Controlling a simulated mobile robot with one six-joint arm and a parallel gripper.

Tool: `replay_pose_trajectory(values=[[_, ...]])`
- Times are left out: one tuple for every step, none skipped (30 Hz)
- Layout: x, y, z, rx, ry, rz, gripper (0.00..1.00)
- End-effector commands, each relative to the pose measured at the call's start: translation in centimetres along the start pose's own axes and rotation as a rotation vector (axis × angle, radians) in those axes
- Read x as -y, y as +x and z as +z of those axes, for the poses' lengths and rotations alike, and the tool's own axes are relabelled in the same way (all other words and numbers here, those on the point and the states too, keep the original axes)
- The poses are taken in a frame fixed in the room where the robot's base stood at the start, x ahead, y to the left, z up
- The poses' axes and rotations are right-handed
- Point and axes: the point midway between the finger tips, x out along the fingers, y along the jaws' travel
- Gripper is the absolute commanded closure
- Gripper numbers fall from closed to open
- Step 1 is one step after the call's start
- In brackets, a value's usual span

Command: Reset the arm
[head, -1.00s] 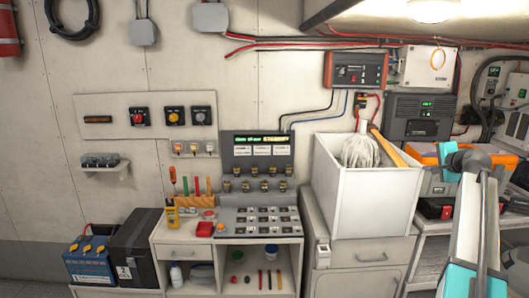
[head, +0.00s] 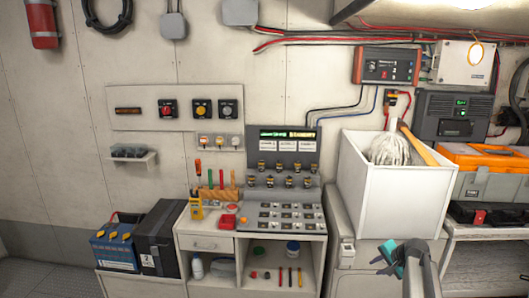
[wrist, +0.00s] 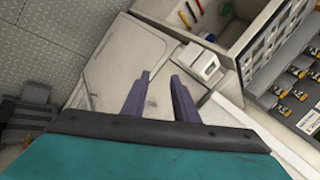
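My gripper shows at the lower right of the head view (head: 390,258), in front of the white cabinet below the mop bin. In the wrist view its two dark purple fingers (wrist: 162,95) stand apart with a gap between them. Nothing is held between them. The fingers point toward a pale cabinet front (wrist: 125,62), and I cannot tell the exact distance to it.
A white bin (head: 390,195) with a mop stands on the cabinet at the right. A workbench (head: 255,240) with a sloped switch panel (head: 285,210) is at the centre. Batteries (head: 115,250) stand at the left. An orange-lidded toolbox (head: 480,180) is far right.

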Motion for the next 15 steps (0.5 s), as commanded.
replay_pose_trajectory(values=[[-1.3,1.5,2.4,0.029,-0.025,0.026,0.73],[-2.0,2.3,3.6,0.044,-0.040,0.040,0.73],[-2.8,3.2,5.1,0.064,-0.059,0.058,0.73],[-3.5,3.9,6.3,0.080,-0.074,0.073,0.73],[-4.2,4.5,7.3,0.094,-0.090,0.086,0.73],[-5.1,5.4,8.9,0.114,-0.109,0.104,0.73],[-5.7,6.0,10.0,0.129,-0.124,0.118,0.73],[-6.5,6.5,11.2,0.145,-0.140,0.132,0.73],[-7.4,7.2,12.7,0.165,-0.161,0.150,0.73],[-8.1,7.8,13.8,0.181,-0.176,0.163,0.73],[-8.8,8.2,15.0,0.197,-0.192,0.177,0.73],[-9.8,8.8,16.4,0.217,-0.213,0.195,0.73],[-10.6,9.2,17.6,0.233,-0.228,0.208,0.73],[-11.3,9.6,18.7,0.248,-0.244,0.221,0.73],[-12.4,10.1,20.1,0.270,-0.266,0.239,0.73]])
